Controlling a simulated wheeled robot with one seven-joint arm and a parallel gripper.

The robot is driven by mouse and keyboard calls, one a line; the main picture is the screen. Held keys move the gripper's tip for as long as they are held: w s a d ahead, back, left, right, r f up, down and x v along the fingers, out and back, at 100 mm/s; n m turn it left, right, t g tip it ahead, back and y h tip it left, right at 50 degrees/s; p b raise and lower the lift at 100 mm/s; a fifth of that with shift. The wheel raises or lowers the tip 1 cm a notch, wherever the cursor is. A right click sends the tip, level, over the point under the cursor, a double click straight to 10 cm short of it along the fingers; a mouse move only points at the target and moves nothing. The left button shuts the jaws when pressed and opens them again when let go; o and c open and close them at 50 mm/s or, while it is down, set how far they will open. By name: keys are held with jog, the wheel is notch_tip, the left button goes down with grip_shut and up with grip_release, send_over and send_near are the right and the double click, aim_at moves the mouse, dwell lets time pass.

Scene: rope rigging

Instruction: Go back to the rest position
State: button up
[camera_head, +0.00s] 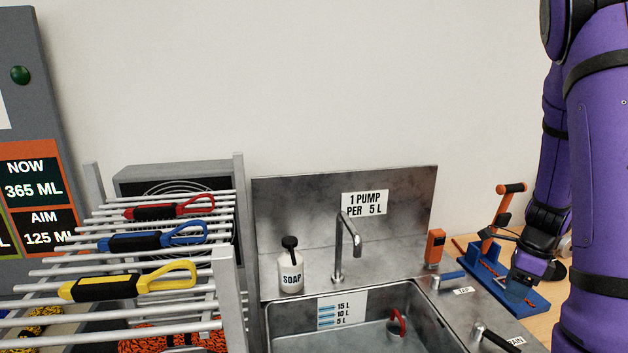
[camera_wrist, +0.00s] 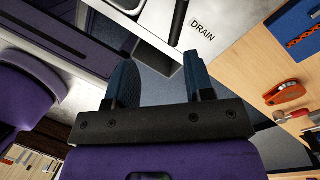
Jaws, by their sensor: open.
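My gripper (camera_wrist: 160,75) is open and empty in the wrist view, with its two dark blue fingers apart. Between and beyond them show the counter edge, a dark gap and the black drain lever (camera_wrist: 179,22). In the head view my purple arm comes down the right side, and my gripper (camera_head: 518,284) appears in front of or over the blue stand (camera_head: 483,267). I cannot tell the height between them. The drain lever also shows in the head view (camera_head: 496,339). No rest position is marked in either view.
A steel sink (camera_head: 350,310) with a faucet (camera_head: 345,250) and soap bottle (camera_head: 290,270) is in the middle. An orange tool (camera_wrist: 285,93) lies on the wooden bench (camera_wrist: 245,75). The wall above is clear.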

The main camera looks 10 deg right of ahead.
jog(key=s+a+r+n+t, duration=0.1)
jog(key=a+r+n+t, duration=0.1)
jog(key=a+r+n, duration=1.3)
jog(key=s+a+r+n+t+h, duration=0.2)
jog(key=s+a+r+n+t, duration=0.1)
jog(key=s+a+r+n, duration=0.6)
jog(key=s+r+n, duration=0.1)
jog(key=s+n, duration=0.2)
jog(key=shift+a+r+n, duration=0.25)
jog(key=shift+r+n, duration=0.05)
